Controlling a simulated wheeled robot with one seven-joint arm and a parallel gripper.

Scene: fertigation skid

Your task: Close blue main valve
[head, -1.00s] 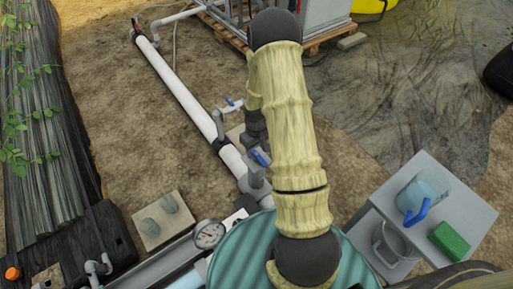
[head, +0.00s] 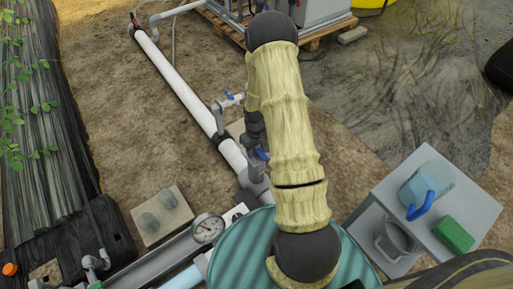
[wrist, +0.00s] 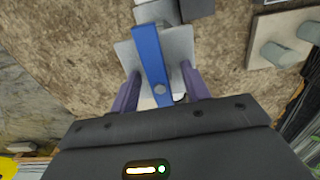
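The blue main valve has a flat blue lever (wrist: 152,62) on a light grey body in the wrist view. The lever lies between my gripper's (wrist: 160,88) two purple-grey fingers, with a gap on each side, so the gripper is open around it. In the head view, the blue lever (head: 261,154) shows at the edge of my arm, on the grey fitting at the near end of the white pipe. My dark gripper (head: 255,138) is just above it there, its fingertips mostly hidden by my arm.
A second, smaller blue-handled tap (head: 230,97) stands farther along the white pipe (head: 180,85). A pressure gauge (head: 207,229) and a concrete block (head: 162,215) are at the lower left. A grey stand (head: 465,200) with a jug (head: 425,188) and green block (head: 454,234) is at right.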

